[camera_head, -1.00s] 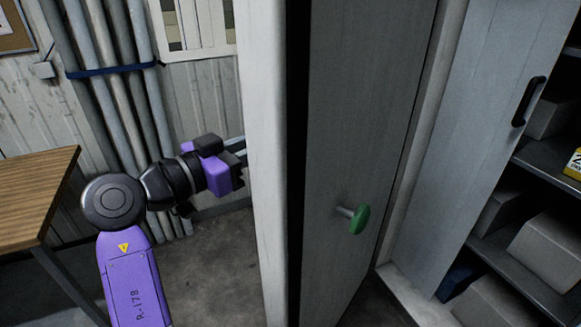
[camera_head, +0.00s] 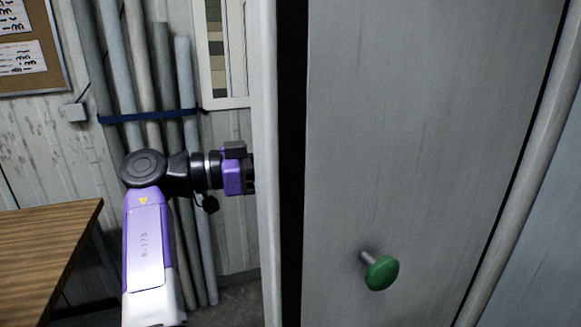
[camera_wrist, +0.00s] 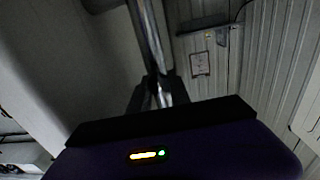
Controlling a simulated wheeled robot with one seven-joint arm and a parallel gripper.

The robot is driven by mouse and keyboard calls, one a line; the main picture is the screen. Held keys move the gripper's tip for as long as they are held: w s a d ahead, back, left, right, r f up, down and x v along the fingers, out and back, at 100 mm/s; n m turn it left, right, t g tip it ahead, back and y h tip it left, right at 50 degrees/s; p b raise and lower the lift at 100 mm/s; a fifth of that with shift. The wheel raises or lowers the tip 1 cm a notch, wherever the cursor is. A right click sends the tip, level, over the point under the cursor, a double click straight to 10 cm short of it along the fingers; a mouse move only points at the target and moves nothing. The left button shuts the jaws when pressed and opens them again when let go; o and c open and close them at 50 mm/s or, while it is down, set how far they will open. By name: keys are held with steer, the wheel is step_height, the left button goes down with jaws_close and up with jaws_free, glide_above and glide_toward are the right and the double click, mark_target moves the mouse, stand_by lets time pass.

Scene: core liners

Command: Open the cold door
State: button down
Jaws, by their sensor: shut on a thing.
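The cold door (camera_head: 420,130) stands open, its thick pale edge and black seal strip towards me. Its grey inner face carries a green knob (camera_head: 378,272) on a short metal stem. My gripper (camera_head: 249,174) is at the far side of the door's edge, where its fingertips are mostly hidden in the head view. In the wrist view my gripper (camera_wrist: 160,92) is shut on a shiny metal bar handle (camera_wrist: 148,28), which runs between the dark fingers beside the door's outer face (camera_wrist: 60,75).
A wooden table (camera_head: 45,240) stands at the lower left, close to my arm. Upright pipes (camera_head: 150,80) bound with a blue strap line the corrugated wall behind my arm. A cork board (camera_head: 35,50) and a chart (camera_head: 228,50) hang there.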

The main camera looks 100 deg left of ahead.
steer(key=shift+a, duration=0.3)
steer(key=shift+w, duration=0.1)
steer(key=c, duration=1.2)
jaws_free()
steer(key=v, duration=0.8)
steer(key=shift+a, duration=0.1)
